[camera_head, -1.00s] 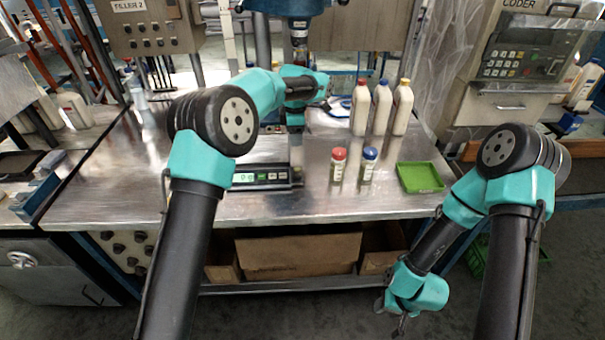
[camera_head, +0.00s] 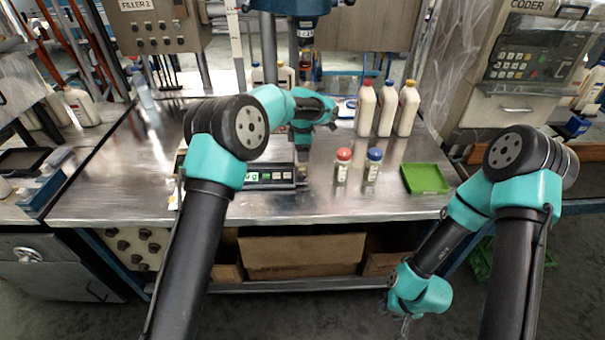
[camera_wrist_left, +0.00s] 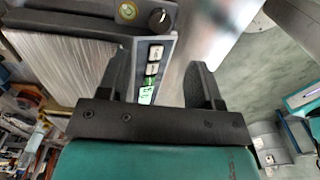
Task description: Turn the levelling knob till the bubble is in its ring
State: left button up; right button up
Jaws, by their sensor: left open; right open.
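The scale (camera_head: 272,177) stands on the steel bench with its dark front panel and lit green display facing me. In the left wrist view, the round yellow-green bubble level (camera_wrist_left: 128,12) sits on a grey corner of the scale, beside the small black levelling knob (camera_wrist_left: 158,18). The bubble's place against its ring is too small to tell. My left gripper (camera_wrist_left: 158,78) is open and empty, with the knob ahead of its fingers and apart from them. In the head view my left gripper (camera_head: 302,170) hangs by the scale's right end. My right gripper (camera_head: 406,322) is open, low before the bench.
A red-capped jar (camera_head: 342,166) and a blue-capped jar (camera_head: 373,166) stand just right of the scale. A green tray (camera_head: 425,178) lies further right. Several white bottles (camera_head: 387,108) stand behind. The bench front (camera_head: 330,205) is clear.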

aim_at(302, 174)
pick_arm(q)
notch_tip(302, 174, down, 10)
jog(key=shift+f, duration=0.15)
dwell(0.3)
jog(key=c, duration=0.9)
